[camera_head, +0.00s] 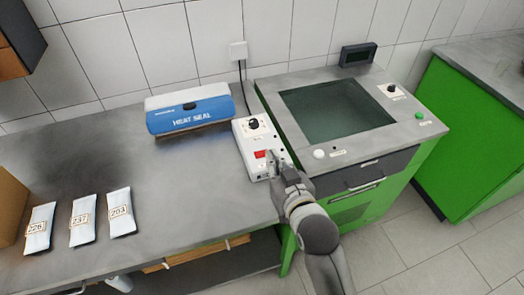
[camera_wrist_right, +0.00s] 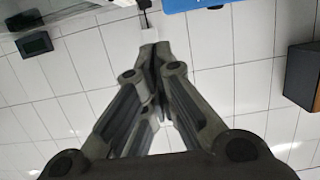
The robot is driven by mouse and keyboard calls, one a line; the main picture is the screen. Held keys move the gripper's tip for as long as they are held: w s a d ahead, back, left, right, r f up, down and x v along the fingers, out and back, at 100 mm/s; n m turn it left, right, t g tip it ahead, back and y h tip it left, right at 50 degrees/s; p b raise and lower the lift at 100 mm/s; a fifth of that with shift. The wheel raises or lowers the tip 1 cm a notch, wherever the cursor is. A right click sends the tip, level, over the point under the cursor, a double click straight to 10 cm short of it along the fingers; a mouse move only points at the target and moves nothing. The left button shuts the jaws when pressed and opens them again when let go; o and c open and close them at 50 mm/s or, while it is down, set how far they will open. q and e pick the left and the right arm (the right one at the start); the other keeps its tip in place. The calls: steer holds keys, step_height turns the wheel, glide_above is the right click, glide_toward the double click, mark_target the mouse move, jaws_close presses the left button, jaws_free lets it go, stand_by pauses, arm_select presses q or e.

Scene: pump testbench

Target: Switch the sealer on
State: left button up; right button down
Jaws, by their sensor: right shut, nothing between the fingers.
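The blue and white heat sealer (camera_head: 190,108), marked HEAT SEAL, stands at the back of the grey counter. To its right is a white control box (camera_head: 245,140) with a black dial (camera_head: 253,123) and a red switch (camera_head: 260,154). My right gripper (camera_head: 277,165) is at the front right corner of this box, just right of the red switch. Whether it touches the box is unclear. In the right wrist view the fingers (camera_wrist_right: 155,52) are together and empty. A blue edge of the sealer (camera_wrist_right: 185,4) shows at the top there. My left gripper is not in view.
Three labelled pouches (camera_head: 83,220) lie on the counter at left, beside a brown box (camera_head: 10,205). A green test bench (camera_head: 345,125) with a dark window, buttons and a drawer stands right of the control box. A wall socket (camera_head: 238,50) has a cable running down.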

steer(key=p, duration=0.2)
glide_above(262, 154)
steer(key=s, duration=0.2)
steer(key=shift+s+a+f, duration=0.1)
steer(key=shift+s+f, duration=0.1)
steer(key=shift+f, duration=0.9)
steer(key=shift+w+a+f, duration=0.1)
steer(key=shift+w+f, duration=0.05)
steer(key=shift+f, duration=0.45)
steer(key=shift+w+f, duration=0.1)
steer(key=shift+f, duration=0.45)
steer(key=shift+s+f+p, duration=0.1)
steer(key=shift+f+p, duration=0.2)
steer(key=shift+f, duration=0.7)
